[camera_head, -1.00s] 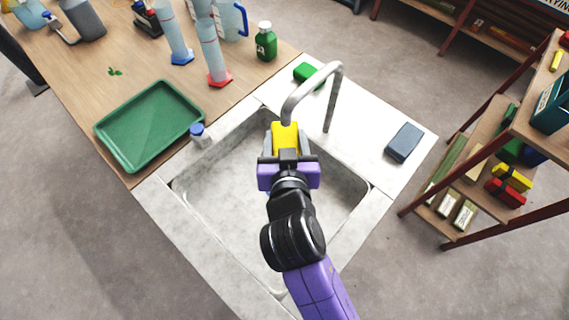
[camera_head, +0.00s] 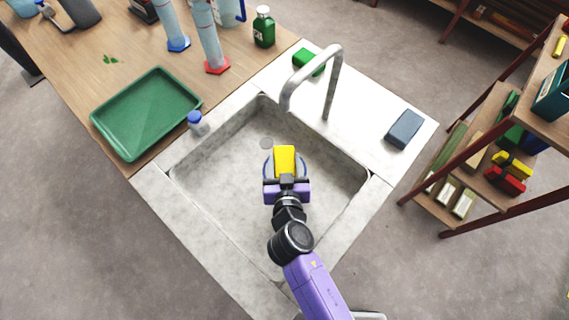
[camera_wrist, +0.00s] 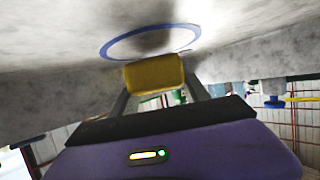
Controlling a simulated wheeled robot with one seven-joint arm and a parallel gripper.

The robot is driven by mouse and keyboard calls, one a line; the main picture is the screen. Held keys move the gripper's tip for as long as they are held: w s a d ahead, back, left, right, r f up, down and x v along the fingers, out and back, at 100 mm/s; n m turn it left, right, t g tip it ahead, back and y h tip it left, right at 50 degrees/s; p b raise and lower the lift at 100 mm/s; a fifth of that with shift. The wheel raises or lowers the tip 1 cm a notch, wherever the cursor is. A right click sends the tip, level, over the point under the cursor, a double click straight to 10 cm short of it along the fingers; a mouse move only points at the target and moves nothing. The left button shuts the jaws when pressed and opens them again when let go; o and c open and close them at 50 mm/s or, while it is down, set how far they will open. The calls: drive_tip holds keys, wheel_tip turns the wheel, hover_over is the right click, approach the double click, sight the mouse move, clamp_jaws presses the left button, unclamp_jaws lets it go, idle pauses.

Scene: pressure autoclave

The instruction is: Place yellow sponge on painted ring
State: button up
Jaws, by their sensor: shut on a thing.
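The yellow sponge (camera_head: 285,158) is held between the fingers of my gripper (camera_head: 285,168), which is shut on it inside the sink basin. The sponge also shows in the wrist view (camera_wrist: 154,74). The blue painted ring (camera_wrist: 112,45) is on the pale sink surface in the wrist view, close beyond the sponge. In the head view, parts of the ring (camera_head: 267,167) show on both sides of the sponge; the rest is hidden by the sponge and gripper. I cannot tell whether the sponge touches the surface.
The sink basin (camera_head: 215,190) has raised walls. A tall curved faucet (camera_head: 333,85) stands behind it. A green block (camera_head: 308,62) and a grey-blue block (camera_head: 404,130) lie on the rim. A blue-capped bottle (camera_head: 198,123) and a green tray (camera_head: 146,112) are left.

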drive_tip(key=shift+f, duration=0.85)
drive_tip(key=shift+f, duration=0.15)
drive_tip(key=o, duration=1.3)
drive_tip(key=shift+r, duration=0.25)
drive_tip(key=shift+s, duration=0.3)
drive_tip(key=b+v, duration=0.1)
drive_tip(key=v, duration=0.6)
